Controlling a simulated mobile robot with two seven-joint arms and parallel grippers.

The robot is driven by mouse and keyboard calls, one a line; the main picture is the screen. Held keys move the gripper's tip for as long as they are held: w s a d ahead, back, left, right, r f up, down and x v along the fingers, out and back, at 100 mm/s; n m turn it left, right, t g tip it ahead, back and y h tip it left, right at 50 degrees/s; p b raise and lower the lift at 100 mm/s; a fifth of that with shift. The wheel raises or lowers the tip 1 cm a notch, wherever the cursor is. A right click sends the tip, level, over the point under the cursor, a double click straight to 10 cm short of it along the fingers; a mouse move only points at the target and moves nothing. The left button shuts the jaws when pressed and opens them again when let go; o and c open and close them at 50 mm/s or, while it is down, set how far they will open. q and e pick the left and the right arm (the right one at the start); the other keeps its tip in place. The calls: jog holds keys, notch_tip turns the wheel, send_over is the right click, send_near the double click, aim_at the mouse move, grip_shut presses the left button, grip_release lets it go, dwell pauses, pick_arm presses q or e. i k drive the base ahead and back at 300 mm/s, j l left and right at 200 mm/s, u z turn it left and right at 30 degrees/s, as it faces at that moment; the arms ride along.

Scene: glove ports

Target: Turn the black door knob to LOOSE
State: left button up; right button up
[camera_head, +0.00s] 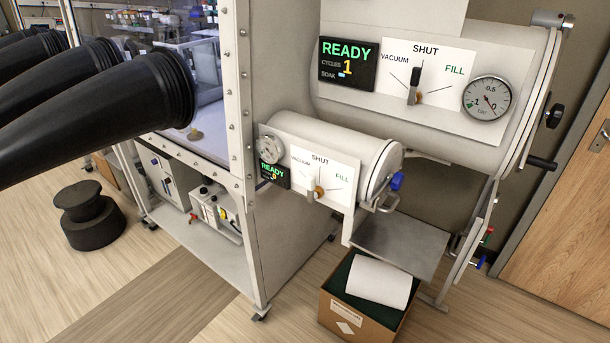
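A black knob (555,116) sticks out at the right edge of the large chamber's round door (536,105). The door is seen nearly edge-on and looks shut against the large white cylinder (440,120). A black bar-like handle (541,163) sticks out lower on the same door. I see no LOOSE marking, and I cannot tell which way the knob is turned. Neither of my grippers is in view.
A small chamber (345,140) with a blue knob (397,181) sits left of the large one. A metal shelf (400,246) and a cardboard box (350,312) stand below. Black glove sleeves (100,120) jut out at left. A wooden door (570,230) is at right.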

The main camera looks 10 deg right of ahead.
aim_at(553, 117)
jog(key=k+l+z, duration=0.15)
jog(key=l+z, duration=0.2)
jog(key=l, duration=0.15)
jog(key=k+l+z, duration=0.1)
jog(key=l+z, duration=0.65)
jog(key=l, duration=0.3)
